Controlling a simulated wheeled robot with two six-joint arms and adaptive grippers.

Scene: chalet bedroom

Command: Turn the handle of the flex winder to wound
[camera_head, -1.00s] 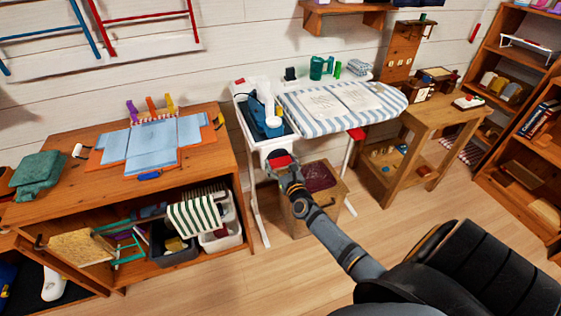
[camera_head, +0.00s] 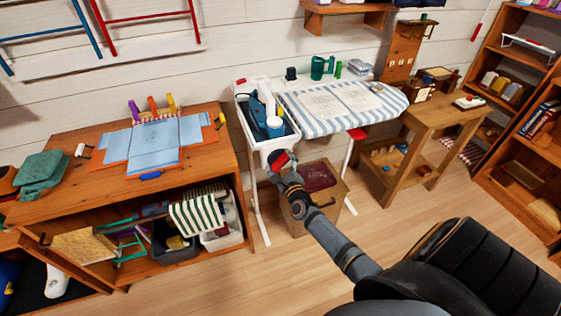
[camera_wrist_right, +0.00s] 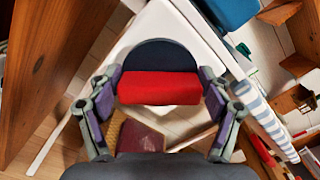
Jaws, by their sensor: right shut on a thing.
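The flex winder shows in the right wrist view as a dark blue disc (camera_wrist_right: 152,56) with a red handle (camera_wrist_right: 160,88), on the end of the white ironing board frame. In the head view its red handle (camera_head: 279,160) sits below the front end of the board, tilted. My right gripper (camera_wrist_right: 160,95) is shut on the red handle, with one finger at each end of it. The blue iron (camera_head: 272,123) stands in the dark tray at that end of the board. My left gripper is not in view.
A wooden bench (camera_head: 205,160) with folded blue cloths stands to the left. The striped ironing board cover (camera_head: 300,108) runs to the right. A wooden box (camera_head: 333,200) sits on the floor below. A small wooden table (camera_head: 445,125) stands at the right. Open floor lies in front.

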